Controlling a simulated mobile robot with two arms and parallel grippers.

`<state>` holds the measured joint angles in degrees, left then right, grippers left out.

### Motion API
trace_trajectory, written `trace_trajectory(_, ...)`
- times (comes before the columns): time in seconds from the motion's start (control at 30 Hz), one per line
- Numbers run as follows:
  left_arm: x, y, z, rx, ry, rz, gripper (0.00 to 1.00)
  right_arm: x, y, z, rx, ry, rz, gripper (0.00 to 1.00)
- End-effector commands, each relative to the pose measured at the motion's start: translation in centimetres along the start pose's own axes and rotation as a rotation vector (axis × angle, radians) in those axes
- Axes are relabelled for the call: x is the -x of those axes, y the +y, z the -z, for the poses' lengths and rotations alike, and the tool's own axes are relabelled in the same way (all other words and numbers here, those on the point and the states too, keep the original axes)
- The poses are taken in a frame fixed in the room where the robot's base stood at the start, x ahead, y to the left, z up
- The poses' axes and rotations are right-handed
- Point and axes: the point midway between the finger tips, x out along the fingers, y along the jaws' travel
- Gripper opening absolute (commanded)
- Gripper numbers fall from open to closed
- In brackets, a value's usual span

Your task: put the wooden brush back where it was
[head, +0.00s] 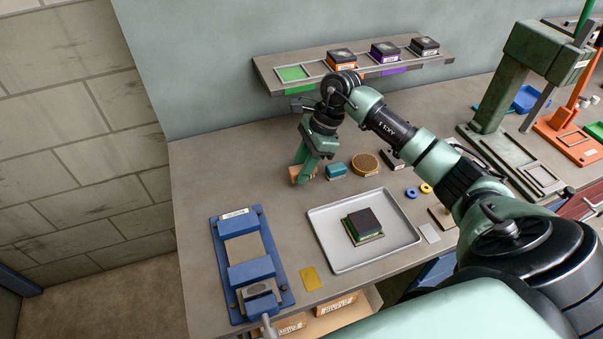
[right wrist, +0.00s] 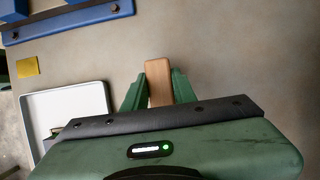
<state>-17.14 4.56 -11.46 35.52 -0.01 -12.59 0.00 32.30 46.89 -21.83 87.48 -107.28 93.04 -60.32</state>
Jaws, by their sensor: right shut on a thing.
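The wooden brush (head: 297,174) is a small tan wooden block in the head view, at the tips of my right gripper (head: 306,172). In the right wrist view the brush (right wrist: 158,78) lies between the two green fingers of my right gripper (right wrist: 159,92), which is shut on it. The brush is over the bench, left of a teal block; I cannot tell whether it touches the bench top. Its lower side is hidden. My left gripper is not in view.
A teal block (head: 336,170) and a round brown tin (head: 365,163) stand just right of the brush. A grey tray (head: 400,235) holding a dark block is in front. A blue vise-like fixture (head: 246,308) is at left. The bench between wall and fixture is clear.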

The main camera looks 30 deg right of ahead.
Motion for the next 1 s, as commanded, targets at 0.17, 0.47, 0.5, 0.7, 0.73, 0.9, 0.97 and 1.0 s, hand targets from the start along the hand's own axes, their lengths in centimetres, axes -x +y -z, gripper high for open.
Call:
trace_trajectory(0.17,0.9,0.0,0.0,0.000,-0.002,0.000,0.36,-2.4,0.1,1.0,-0.004,0.000,-0.004,0.00)
trace_trajectory(0.47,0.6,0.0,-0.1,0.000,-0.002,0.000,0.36,-2.8,0.0,1.2,0.000,0.001,-0.001,0.00)
trace_trajectory(0.5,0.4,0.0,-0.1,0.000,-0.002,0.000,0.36,-2.9,0.0,1.2,0.000,0.001,-0.001,0.00)
trace_trajectory(0.7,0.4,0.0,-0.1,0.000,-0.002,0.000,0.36,-2.9,0.0,1.2,-0.001,0.001,-0.001,0.49)
trace_trajectory(0.73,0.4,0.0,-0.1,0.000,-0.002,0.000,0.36,-2.9,0.0,1.2,-0.001,0.001,-0.001,0.49)
trace_trajectory(0.9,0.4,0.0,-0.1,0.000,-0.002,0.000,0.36,-2.9,0.0,1.2,-0.001,0.001,-0.001,0.49)
trace_trajectory(0.97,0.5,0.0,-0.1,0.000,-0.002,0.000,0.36,-2.9,0.0,1.2,-0.001,0.001,-0.001,0.49)
trace_trajectory(1.0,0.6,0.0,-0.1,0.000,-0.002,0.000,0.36,-2.7,0.0,1.1,-0.001,0.000,-0.002,0.49)
